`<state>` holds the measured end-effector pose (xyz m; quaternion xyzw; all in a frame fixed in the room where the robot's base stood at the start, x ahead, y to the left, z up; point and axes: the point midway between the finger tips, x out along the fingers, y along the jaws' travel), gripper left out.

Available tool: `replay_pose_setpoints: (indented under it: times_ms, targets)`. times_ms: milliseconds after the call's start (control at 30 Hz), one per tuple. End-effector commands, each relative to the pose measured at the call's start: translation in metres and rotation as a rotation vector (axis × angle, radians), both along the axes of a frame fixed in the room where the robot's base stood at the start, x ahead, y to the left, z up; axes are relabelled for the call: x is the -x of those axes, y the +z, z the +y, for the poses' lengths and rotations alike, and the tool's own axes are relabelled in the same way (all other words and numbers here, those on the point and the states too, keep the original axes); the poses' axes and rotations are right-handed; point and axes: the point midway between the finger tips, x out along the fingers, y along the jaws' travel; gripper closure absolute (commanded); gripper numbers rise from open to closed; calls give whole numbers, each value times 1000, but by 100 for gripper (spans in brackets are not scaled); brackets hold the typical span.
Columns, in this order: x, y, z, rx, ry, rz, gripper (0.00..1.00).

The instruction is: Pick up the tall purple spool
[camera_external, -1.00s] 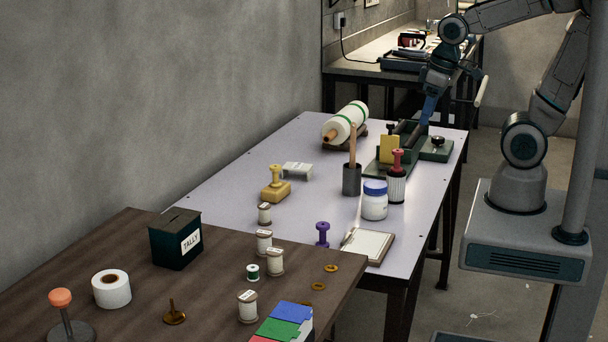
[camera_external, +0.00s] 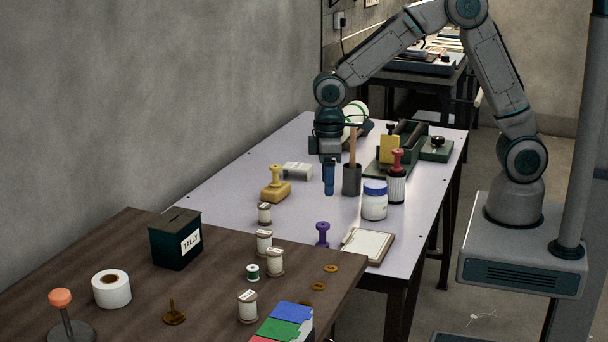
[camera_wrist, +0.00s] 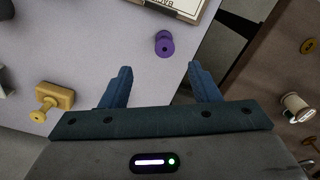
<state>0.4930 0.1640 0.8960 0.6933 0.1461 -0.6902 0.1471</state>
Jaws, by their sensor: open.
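The tall purple spool (camera_external: 322,234) stands upright on the light table, left of the clipboard and near the edge of the brown table. My gripper (camera_external: 328,192) points down above the light table, behind the spool in the external view. In the wrist view my gripper (camera_wrist: 158,78) is open and empty, with its two blue fingers apart.
A clipboard (camera_external: 367,246) lies right of the spool. A white jar (camera_external: 374,205) with a blue lid, a pencil cup (camera_external: 352,182) and a yellow stamp (camera_external: 275,188) stand near my gripper. Several thread spools, one a pale spool (camera_external: 264,243), stand on the brown table (camera_external: 110,240).

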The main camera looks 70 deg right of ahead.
Motion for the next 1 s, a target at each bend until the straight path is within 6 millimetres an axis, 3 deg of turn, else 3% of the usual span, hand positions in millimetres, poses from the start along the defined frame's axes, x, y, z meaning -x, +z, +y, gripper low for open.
replay_pose_setpoints:
  times_ms: [167,500,767,1000]
  targets:
    - [-3,-17,6,1,11,8,44]
    - [-2,-79,6,1,10,9,44]
    - [-3,-97,6,1,9,7,44]
    - [-6,-128,11,1,9,8,44]
